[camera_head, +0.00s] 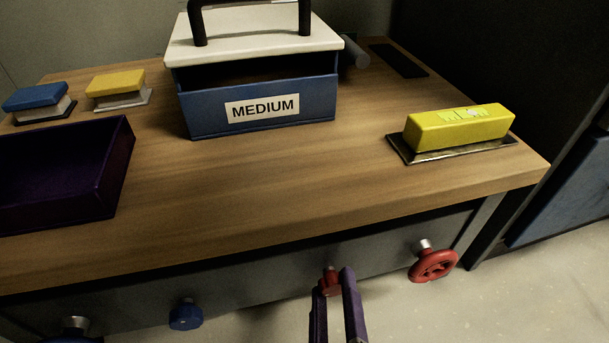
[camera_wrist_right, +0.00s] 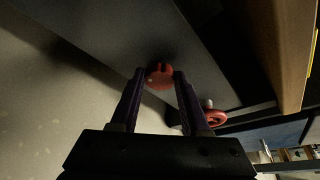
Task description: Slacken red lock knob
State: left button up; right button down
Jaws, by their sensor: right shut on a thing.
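The red lock knob (camera_head: 330,281) is on the grey front panel below the tabletop, in the lower middle of the head view. My right gripper (camera_head: 334,283) is shut on it, one purple finger on each side. The right wrist view shows the red knob (camera_wrist_right: 159,76) between the two fingertips (camera_wrist_right: 159,77). The fingers hide part of the knob's sides. My left gripper is not in view.
A red handwheel (camera_head: 433,265) sits right of the knob, and a blue knob (camera_head: 186,314) sits left. On the wooden tabletop (camera_head: 270,200) stand a blue MEDIUM box (camera_head: 200,115), a dark purple tray (camera_head: 105,190) and a yellow block (camera_head: 460,128).

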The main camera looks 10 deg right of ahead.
dwell(0.5)
jog(key=shift+c, duration=1.9)
grip_release()
jog(key=p+v, duration=0.3)
jog(key=v, duration=0.7)
